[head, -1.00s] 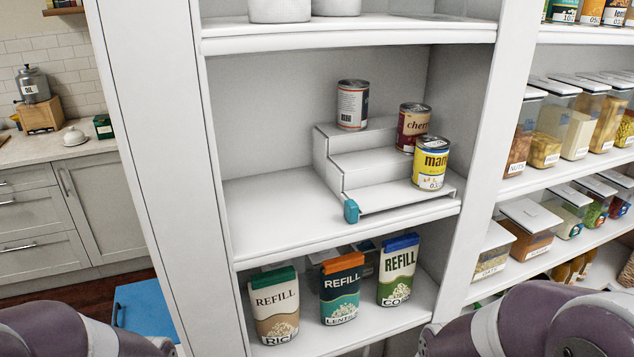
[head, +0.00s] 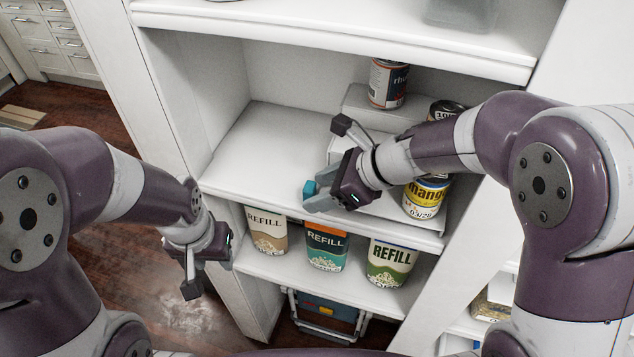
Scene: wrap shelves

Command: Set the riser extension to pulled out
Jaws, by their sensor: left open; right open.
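The white stepped riser (head: 354,102) stands on the middle shelf, largely hidden behind my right arm. Its low front tier (head: 388,210) shows beside the mango can (head: 426,196), which stands on the riser's right side. A teal tab (head: 309,189) is at the riser's front left corner. My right gripper (head: 325,165) is open at that corner, one finger raised above and the other low beside the tab. I cannot tell whether it touches the tab. My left gripper (head: 207,277) is open and empty, low in front of the shelves at the left.
A rhubarb-coloured can (head: 388,83) stands on the top tier, and another can (head: 446,109) is partly hidden by my arm. Refill packs (head: 325,247) stand on the shelf below. The middle shelf's left part (head: 262,150) is clear. The upper shelf's edge (head: 330,42) overhangs it.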

